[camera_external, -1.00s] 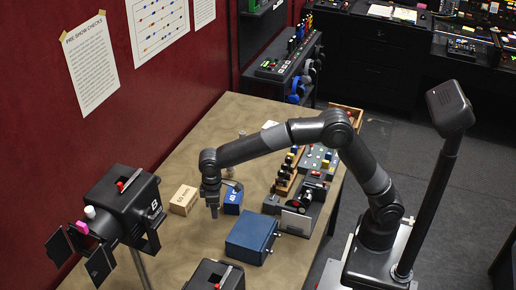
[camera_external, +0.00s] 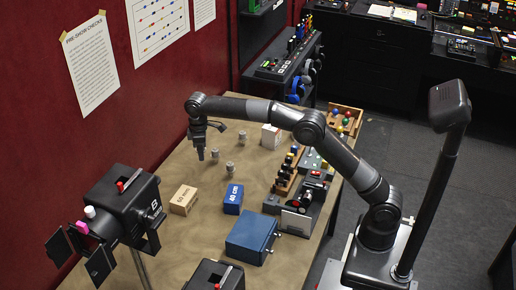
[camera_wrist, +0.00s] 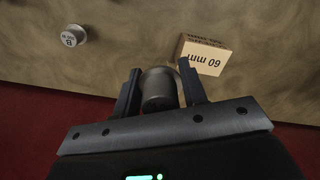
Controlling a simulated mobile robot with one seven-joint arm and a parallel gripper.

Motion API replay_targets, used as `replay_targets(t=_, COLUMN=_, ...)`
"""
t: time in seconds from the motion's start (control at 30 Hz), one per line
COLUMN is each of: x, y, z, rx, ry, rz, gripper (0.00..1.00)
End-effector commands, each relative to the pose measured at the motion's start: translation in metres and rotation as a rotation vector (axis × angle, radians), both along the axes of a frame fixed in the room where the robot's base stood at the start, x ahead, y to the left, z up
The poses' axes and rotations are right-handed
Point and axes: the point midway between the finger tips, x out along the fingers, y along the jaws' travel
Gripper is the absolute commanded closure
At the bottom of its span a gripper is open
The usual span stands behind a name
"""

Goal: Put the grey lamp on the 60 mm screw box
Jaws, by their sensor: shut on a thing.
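My gripper (camera_external: 201,156) is above the table, behind the 60 mm screw box and to the left of two small grey cylinders. In the wrist view my gripper (camera_wrist: 160,90) is shut on a short grey cylinder, the grey lamp (camera_wrist: 159,87). In the external view the lamp cannot be made out clearly between the fingers. The tan 60 mm screw box (camera_external: 183,201) stands on the table, apart from my gripper, with a bare top. It also shows in the wrist view (camera_wrist: 206,57), just beyond the right finger, its label upside down.
A blue 40 mm box (camera_external: 233,199) stands right of the screw box. The grey cylinders (camera_external: 230,169) and (camera_external: 243,139) stand on the table; a marked one shows in the wrist view (camera_wrist: 73,36). A blue case (camera_external: 251,237) and a stage light (camera_external: 122,205) flank the front.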

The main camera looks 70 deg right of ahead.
Motion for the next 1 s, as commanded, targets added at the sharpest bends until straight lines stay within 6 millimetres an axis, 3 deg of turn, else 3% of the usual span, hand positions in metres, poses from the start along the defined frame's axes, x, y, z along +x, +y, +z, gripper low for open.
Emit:
replay_targets(t=0.5, x=0.033, y=0.096, z=-0.062, rx=0.0, ry=0.0, rz=0.002, gripper=0.84)
replay_targets(t=0.73, x=0.037, y=0.107, z=-0.073, rx=0.0, ry=0.001, rz=0.001, gripper=0.84)
replay_targets(t=1.0, x=0.037, y=0.107, z=-0.107, rx=0.0, ry=0.001, rz=0.0, gripper=0.84)
